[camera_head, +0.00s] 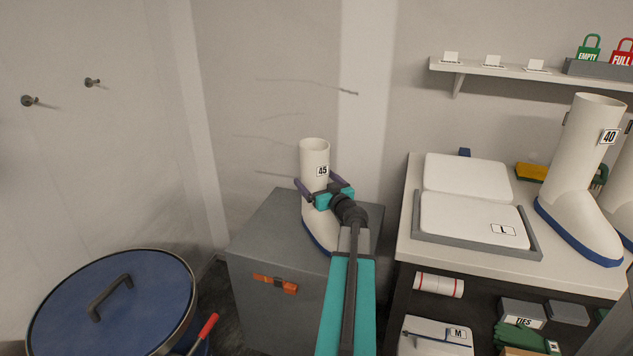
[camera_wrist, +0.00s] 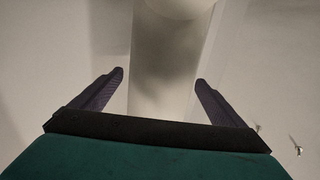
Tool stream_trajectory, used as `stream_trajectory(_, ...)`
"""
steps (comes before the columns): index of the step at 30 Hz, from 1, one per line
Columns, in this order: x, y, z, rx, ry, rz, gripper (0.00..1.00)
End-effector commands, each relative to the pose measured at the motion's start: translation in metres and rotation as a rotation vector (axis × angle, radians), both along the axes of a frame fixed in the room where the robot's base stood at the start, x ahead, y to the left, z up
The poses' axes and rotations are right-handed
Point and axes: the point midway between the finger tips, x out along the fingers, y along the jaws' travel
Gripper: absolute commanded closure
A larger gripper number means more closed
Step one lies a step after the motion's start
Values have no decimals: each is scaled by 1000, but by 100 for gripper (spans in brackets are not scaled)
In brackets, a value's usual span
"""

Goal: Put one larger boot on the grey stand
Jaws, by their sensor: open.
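A white boot with a blue sole and a "45" tag (camera_head: 315,156) stands upright on the grey stand (camera_head: 262,236), a box-like block by the wall. My gripper (camera_head: 322,184) is open, with its fingers on either side of the boot's shaft. In the wrist view the boot's pale shaft (camera_wrist: 165,70) rises between the two spread fingertips (camera_wrist: 159,80), with a gap on each side. My arm hides part of the boot's foot. Another white boot, tagged "40" (camera_head: 580,170), stands on the bench at right, with part of one more beside it.
The bench (camera_head: 407,245) holds a grey tray with white folded packs, one marked "L" (camera_head: 470,218). A shelf (camera_head: 520,72) hangs above it. A blue-lidded drum (camera_head: 120,310) and a red handle (camera_head: 208,326) are at lower left. Wall pegs (camera_head: 92,82) are at upper left.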

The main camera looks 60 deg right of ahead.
Motion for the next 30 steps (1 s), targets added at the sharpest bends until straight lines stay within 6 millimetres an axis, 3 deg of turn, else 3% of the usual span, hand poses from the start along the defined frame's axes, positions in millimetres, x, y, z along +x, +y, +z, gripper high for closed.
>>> stream_trajectory(4, 0, 0, 3, 0, 0, 0, 6)
stream_trajectory(21, -53, 28, 1, -1, 0, -2, 6)
stream_trajectory(30, -67, 34, 1, 0, 0, -1, 6)
